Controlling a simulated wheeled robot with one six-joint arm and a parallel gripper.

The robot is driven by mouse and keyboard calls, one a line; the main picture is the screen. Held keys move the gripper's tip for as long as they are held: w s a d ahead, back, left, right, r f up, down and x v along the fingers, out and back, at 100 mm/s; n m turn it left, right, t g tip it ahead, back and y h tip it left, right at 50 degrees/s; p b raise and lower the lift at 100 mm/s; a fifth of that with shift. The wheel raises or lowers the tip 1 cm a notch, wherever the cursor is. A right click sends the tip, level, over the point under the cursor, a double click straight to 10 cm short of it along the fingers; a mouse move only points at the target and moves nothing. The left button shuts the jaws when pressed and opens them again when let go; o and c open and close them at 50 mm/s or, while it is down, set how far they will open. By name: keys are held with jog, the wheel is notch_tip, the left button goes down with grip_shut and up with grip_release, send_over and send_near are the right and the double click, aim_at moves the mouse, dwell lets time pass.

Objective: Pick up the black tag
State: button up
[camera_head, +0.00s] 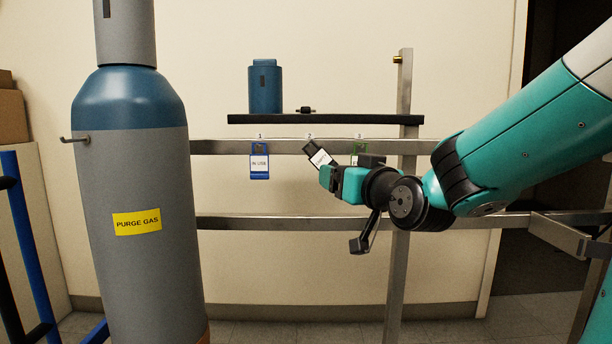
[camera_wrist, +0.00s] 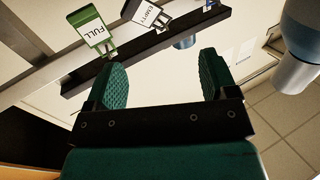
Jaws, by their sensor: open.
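The black tag (camera_head: 312,148) with a white label hangs tilted below the number 2 mark on the upper rail in the head view. In the wrist view, the tag (camera_wrist: 148,12) reads EMPTY and is partly cut off by the top edge. My gripper (camera_head: 326,178) is just below and right of the tag in the head view, covering part of its lower end. In the wrist view my gripper (camera_wrist: 163,70) is open, with nothing between its two green fingers. The tag lies beyond the fingertips there.
A blue IN USE tag (camera_head: 260,162) hangs left at number 1. A green FULL tag (camera_wrist: 92,32) hangs at number 3, partly hidden behind my arm in the head view. A dark shelf (camera_head: 350,119) runs above. A large PURGE GAS cylinder (camera_head: 140,260) stands left.

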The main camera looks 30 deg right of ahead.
jog(key=w+p, duration=0.3)
jog(key=p, duration=0.9)
send_near(309, 159)
jog(key=w, duration=0.4)
jog(key=w+p, duration=0.1)
jog(key=w, duration=0.1)
jog(key=w+d+p, duration=0.1)
jog(key=w+p, duration=0.1)
jog(key=w, duration=0.1)
jog(key=shift+d+r+p, duration=0.25)
jog(key=shift+p, duration=0.05)
jog(key=shift+w+f, duration=0.1)
jog(key=shift+w, duration=0.05)
jog(key=c, duration=1.1)
